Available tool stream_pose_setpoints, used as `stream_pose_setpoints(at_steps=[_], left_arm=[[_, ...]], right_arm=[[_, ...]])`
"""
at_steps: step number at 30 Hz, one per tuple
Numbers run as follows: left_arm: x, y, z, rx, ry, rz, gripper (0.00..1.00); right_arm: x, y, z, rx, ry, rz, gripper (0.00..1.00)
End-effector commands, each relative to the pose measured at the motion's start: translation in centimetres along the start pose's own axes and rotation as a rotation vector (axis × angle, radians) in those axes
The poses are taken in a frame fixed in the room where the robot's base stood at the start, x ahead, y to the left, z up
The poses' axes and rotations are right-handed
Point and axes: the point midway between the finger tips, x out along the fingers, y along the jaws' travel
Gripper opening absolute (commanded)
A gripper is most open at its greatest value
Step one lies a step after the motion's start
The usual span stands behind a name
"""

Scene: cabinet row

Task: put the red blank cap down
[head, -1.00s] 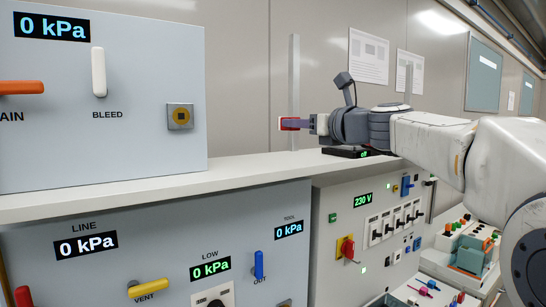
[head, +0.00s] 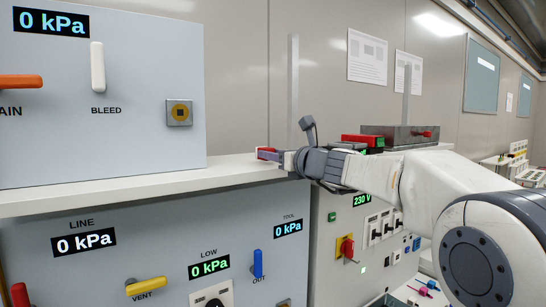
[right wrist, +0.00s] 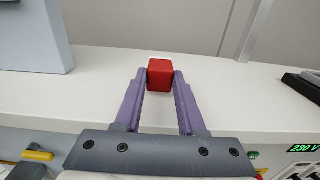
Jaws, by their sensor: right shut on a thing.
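The red blank cap (right wrist: 160,74) is between the fingertips of my right gripper (right wrist: 160,82) in the right wrist view. In the head view the cap (head: 265,152) shows as a small red patch, partly hidden by the purple fingers of my right gripper (head: 270,154). The gripper is shut on it, low over the white shelf top (head: 225,175). I cannot tell whether the cap touches the shelf. My left gripper is not in view.
The grey panel box (head: 150,100) with the BLEED lever stands left of the gripper. A dark box (head: 400,136) and a red and green item (head: 362,141) lie behind my right arm. A thin upright post (head: 294,85) stands behind the gripper. The shelf around the cap is clear.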

Motion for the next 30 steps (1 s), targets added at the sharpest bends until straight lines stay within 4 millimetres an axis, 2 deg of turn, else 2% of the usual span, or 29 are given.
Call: stream_pose_setpoints(at_steps=[12, 13, 14, 15, 24, 30], left_arm=[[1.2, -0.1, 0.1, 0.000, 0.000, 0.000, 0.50], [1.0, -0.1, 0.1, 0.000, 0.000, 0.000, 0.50], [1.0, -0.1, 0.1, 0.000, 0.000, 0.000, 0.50], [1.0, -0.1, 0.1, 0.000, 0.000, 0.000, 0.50], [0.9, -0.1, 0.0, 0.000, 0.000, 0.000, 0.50], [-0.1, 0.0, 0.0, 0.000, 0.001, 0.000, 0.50]], right_arm=[[0.0, 0.0, -1.1, 0.000, 0.000, 0.000, 0.00], [0.0, 0.0, -0.9, 0.000, 0.000, 0.000, 0.50], [0.0, 0.0, -0.9, 0.000, 0.000, 0.000, 0.62], [0.0, 0.0, -0.9, 0.000, 0.000, 0.000, 0.69], [0.0, 0.0, -0.8, 0.000, 0.000, 0.000, 0.69], [-0.3, 0.0, 0.3, 0.000, -0.001, -0.001, 0.69]])
